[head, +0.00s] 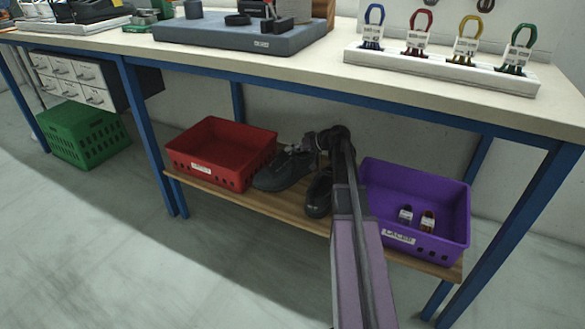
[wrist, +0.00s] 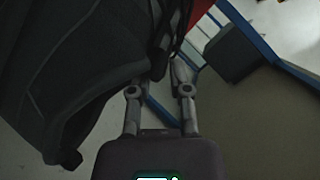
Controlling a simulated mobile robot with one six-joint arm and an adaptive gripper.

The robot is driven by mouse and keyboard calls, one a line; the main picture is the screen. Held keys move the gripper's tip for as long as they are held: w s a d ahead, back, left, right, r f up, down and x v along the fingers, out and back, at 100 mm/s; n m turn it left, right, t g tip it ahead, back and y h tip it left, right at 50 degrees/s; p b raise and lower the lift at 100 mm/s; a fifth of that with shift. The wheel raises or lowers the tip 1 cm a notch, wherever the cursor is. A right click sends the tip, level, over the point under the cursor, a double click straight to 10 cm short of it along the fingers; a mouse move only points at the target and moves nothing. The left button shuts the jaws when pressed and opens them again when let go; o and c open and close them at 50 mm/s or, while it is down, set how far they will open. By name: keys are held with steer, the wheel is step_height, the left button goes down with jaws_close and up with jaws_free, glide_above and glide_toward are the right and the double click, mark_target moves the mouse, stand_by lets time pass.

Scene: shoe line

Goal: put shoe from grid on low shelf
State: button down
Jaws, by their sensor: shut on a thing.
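The low shelf (head: 205,187) is a wooden board under the blue-framed table. A black shoe (head: 285,174) is at the shelf, just right of the red bin; it fills the left of the wrist view (wrist: 60,75). My gripper (head: 294,148) reaches in over the shelf and is shut on this shoe's upper edge; its fingertips (wrist: 166,68) nearly meet in the wrist view. I cannot tell whether the sole touches the board. A second dark shoe (head: 318,194) stands on the shelf to the right, partly hidden by my arm.
A red bin (head: 205,178) is left on the shelf; a purple bin (head: 440,238) with small lace packs is right. Between them the space is narrow. Above are the tabletop (head: 330,75) and its blue front rail. A green crate (head: 85,150) stands on the floor.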

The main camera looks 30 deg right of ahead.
steer(key=shift+f+b, duration=0.4)
steer(key=shift+f, duration=0.3)
steer(key=shift+f+b, duration=1.9)
steer(key=c, duration=0.6)
jaws_free()
steer(key=shift+r, duration=0.15)
